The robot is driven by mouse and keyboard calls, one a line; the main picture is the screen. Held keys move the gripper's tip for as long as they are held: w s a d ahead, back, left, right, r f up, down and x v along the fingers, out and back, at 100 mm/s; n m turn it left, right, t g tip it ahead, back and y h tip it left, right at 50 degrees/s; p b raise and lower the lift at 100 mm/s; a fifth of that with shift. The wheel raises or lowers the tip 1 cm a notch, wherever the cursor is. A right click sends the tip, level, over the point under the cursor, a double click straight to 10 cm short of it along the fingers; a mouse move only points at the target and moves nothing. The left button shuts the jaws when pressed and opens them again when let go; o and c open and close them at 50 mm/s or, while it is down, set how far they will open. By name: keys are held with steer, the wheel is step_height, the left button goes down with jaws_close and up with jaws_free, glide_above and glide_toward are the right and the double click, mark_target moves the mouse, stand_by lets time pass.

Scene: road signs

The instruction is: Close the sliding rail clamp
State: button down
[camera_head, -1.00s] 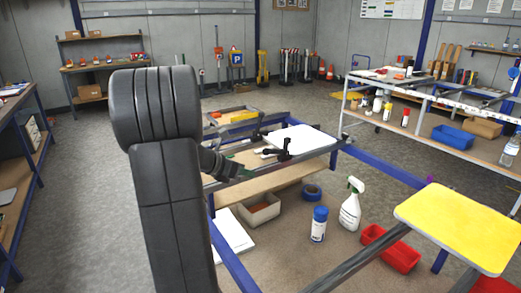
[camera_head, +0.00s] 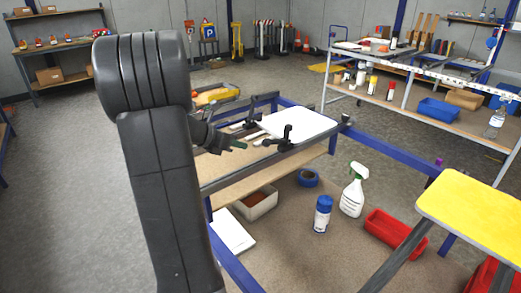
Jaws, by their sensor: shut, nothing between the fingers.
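A black rail clamp (camera_head: 285,138) with an upright handle sits on the grey front rail of the work frame, beside a white blank panel (camera_head: 298,122). A gap is seen between parts of the clamp and the panel is partly under it; I cannot tell how far its slide stands from the panel. My gripper (camera_head: 238,146), dark with greenish fingertips, is shut and empty. It is left of the clamp in the picture, apart from it, at about the rail's height. My own dark arm hides part of the frame's left end.
A yellow panel (camera_head: 474,212) lies at the front right. Below the frame are a spray bottle (camera_head: 353,192), a blue-capped can (camera_head: 322,214), a red bin (camera_head: 395,234) and a blue tape roll (camera_head: 308,178). Blue rails (camera_head: 385,158) border the frame. Floor at left is clear.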

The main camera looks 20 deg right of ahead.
steer(key=shift+d, duration=0.1)
steer(key=x, duration=1)
steer(key=shift+s+r+p, duration=0.1)
steer(key=shift+r+p, duration=0.3)
steer(key=shift+p, duration=0.25)
steer(key=shift+w+y, duration=0.2)
steer(key=shift+y, duration=0.2)
